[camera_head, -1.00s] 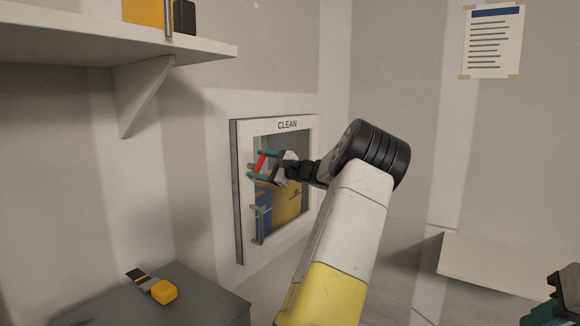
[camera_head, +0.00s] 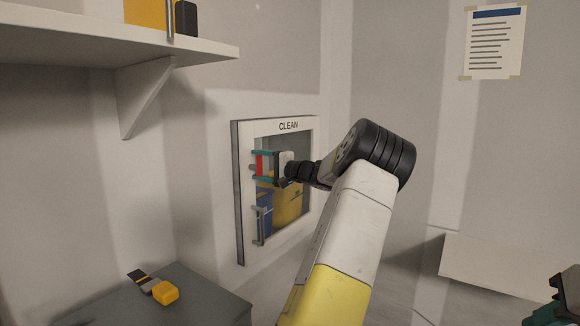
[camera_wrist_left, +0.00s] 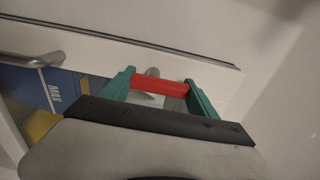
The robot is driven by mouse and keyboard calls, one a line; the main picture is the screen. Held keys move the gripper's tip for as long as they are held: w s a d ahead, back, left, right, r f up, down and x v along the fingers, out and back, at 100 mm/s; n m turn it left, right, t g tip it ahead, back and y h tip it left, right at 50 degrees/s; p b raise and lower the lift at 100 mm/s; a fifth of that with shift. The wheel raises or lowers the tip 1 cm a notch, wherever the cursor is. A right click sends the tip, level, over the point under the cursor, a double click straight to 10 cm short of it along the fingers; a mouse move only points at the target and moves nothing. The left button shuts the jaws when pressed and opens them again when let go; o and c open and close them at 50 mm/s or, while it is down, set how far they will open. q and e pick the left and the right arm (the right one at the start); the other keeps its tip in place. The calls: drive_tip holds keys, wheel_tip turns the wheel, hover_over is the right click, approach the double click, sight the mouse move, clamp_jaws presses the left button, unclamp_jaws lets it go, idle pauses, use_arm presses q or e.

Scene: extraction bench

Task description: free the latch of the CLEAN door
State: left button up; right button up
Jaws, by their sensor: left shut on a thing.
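The CLEAN door (camera_head: 298,127) is a white-framed wall hatch with a window, and it looks shut. Its red latch (camera_head: 260,165) is on the left side of the door, above a silver pull handle (camera_head: 261,226). My left gripper (camera_head: 262,166) is shut on the red latch, with one teal finger above and one below it. In the left wrist view, the red latch (camera_wrist_left: 160,85) is a red bar between the teal fingers. The latch's mount is partly hidden. My right gripper (camera_head: 563,302) is only partly in view at the lower right corner.
Blue and yellow items (camera_head: 289,204) show behind the window. A grey table (camera_head: 205,297) at lower left holds a yellow-handled tool (camera_head: 163,292). A white shelf (camera_head: 120,47) juts out at upper left. A pale ledge (camera_head: 490,262) is at right.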

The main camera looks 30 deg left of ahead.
idle(0.5)
use_arm(q)
drive_tip(key=o, duration=1.4)
drive_tip(key=shift+c, duration=0.2)
drive_tip(key=d, duration=0.7)
drive_tip(key=shift+s+d, duration=0.35)
drive_tip(key=shift+d, duration=0.05)
